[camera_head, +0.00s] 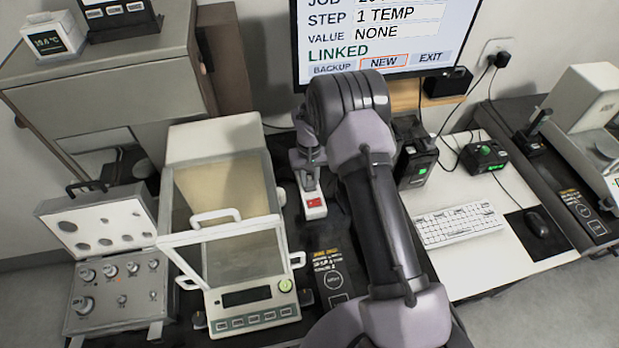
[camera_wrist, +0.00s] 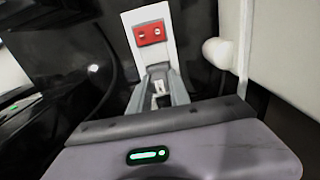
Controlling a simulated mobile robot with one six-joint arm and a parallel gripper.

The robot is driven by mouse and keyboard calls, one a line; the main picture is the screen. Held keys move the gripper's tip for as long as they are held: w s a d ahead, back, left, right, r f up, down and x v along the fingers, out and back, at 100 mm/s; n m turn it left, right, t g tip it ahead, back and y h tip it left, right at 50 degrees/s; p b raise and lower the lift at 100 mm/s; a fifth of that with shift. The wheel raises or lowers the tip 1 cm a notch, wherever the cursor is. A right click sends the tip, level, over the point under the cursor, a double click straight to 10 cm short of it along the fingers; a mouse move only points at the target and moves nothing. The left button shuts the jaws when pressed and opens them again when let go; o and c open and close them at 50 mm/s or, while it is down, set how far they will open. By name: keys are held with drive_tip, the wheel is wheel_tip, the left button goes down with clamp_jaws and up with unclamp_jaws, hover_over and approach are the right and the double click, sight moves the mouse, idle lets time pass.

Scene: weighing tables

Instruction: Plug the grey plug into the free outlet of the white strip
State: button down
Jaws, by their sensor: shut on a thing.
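The white strip (camera_head: 316,210) lies on the dark table right of the balance, with a red part on its visible end. In the wrist view the strip (camera_wrist: 142,16) runs away from my gripper, its red part beyond the fingertips. My gripper (camera_head: 309,182) points down over the strip's far portion. In the wrist view my gripper (camera_wrist: 158,84) is shut on a small light-grey thing (camera_wrist: 158,88), seemingly the grey plug, mostly hidden by the fingers. I cannot tell whether it touches the strip or sits in an outlet. The outlets are hidden.
A balance with a glass draft shield (camera_head: 225,225) stands close left of the strip. An open weight case (camera_head: 115,300) is further left. A monitor (camera_head: 385,40) stands behind. A keyboard (camera_head: 460,224) and mouse (camera_head: 537,224) lie right. A dark cable shows in the wrist view.

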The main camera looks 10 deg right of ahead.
drive_tip(key=shift+f, duration=0.15)
drive_tip(key=c, duration=1.1)
unclamp_jaws()
drive_tip(key=shift+c, duration=0.2)
